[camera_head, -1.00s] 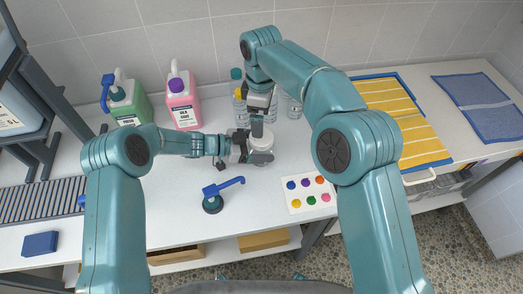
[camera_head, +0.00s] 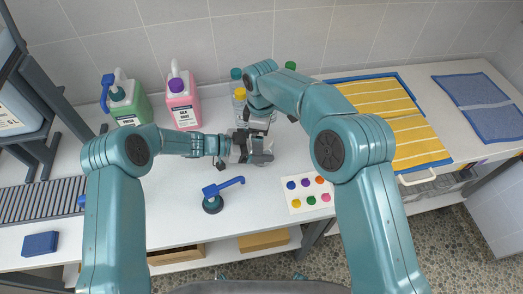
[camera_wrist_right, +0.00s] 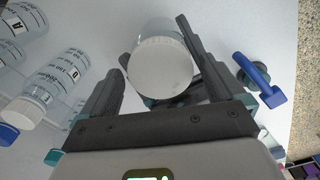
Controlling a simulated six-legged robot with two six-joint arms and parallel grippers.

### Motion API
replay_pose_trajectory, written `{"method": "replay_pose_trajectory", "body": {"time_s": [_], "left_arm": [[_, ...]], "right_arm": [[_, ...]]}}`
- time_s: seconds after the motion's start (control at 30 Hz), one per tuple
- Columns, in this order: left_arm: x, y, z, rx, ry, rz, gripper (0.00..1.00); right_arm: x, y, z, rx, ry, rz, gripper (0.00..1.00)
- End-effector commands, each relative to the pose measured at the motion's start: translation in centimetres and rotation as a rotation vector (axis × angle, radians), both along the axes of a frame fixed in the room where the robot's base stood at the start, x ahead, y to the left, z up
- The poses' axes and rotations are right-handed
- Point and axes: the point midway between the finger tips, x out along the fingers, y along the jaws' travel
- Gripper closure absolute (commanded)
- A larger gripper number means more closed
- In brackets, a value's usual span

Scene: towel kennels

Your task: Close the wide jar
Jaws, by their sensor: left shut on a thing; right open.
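The wide jar (camera_head: 263,159) is a clear glass jar on the white counter, mostly hidden by my grippers in the head view. The right wrist view shows the jar's glass wall (camera_wrist_right: 157,29) with a round white lid (camera_wrist_right: 161,70) over its top. I cannot tell whether the lid is screwed tight. My left gripper (camera_head: 258,150) comes in from the left and is shut on the jar. My right gripper (camera_wrist_right: 161,80) points down above the jar; it is open, with its fingers apart on either side of the lid.
Clear labelled bottles (camera_head: 240,100) stand close behind the jar. Green (camera_head: 130,103) and pink (camera_head: 182,104) jugs stand at the back left. A blue-handled tool (camera_head: 213,203) lies in front, a card of coloured dots (camera_head: 308,194) to the right, and a yellow striped towel (camera_head: 395,115) beyond.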

Motion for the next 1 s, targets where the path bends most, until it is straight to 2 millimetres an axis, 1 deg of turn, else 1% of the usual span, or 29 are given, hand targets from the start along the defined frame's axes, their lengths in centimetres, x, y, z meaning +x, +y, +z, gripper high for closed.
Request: {"method": "replay_pose_trajectory", "body": {"time_s": [0.07, 0.1, 0.17, 0.2, 0.27, 0.47, 0.7, 0.97, 1.0], "left_arm": [[0.02, 0.00, 0.05, -0.001, -0.001, 0.000, 1.00], [0.02, 0.00, 0.05, -0.001, 0.000, 0.000, 1.00], [0.01, 0.00, 0.04, -0.001, 0.000, 0.000, 1.00], [0.01, 0.00, 0.04, -0.001, 0.000, 0.000, 1.00], [0.01, 0.00, 0.05, -0.001, -0.001, 0.000, 1.00], [0.00, 0.00, 0.04, -0.001, -0.001, 0.000, 1.00], [-0.01, -0.01, 0.03, -0.001, -0.001, -0.001, 1.00], [-0.03, -0.02, 0.02, -0.001, -0.001, -0.001, 1.00], [-0.03, -0.02, 0.02, -0.001, -0.001, -0.001, 1.00]], "right_arm": [[0.00, 0.01, 0.01, 0.000, 0.000, 0.000, 0.04], [-0.01, 0.01, 0.02, 0.000, 0.000, 0.000, 0.11], [-0.01, 0.01, 0.03, 0.000, 0.000, 0.000, 0.30], [0.00, 0.01, 0.03, 0.000, 0.000, 0.000, 0.43], [0.00, 0.01, 0.04, 0.000, 0.000, 0.000, 0.62], [0.01, 0.02, 0.05, 0.000, -0.001, -0.010, 0.63], [0.02, 0.02, 0.05, 0.001, -0.001, -0.263, 0.63], [0.03, 0.01, 0.06, 0.001, -0.001, -0.282, 0.63], [0.03, 0.01, 0.06, 0.001, -0.002, -0.282, 0.20]]}}
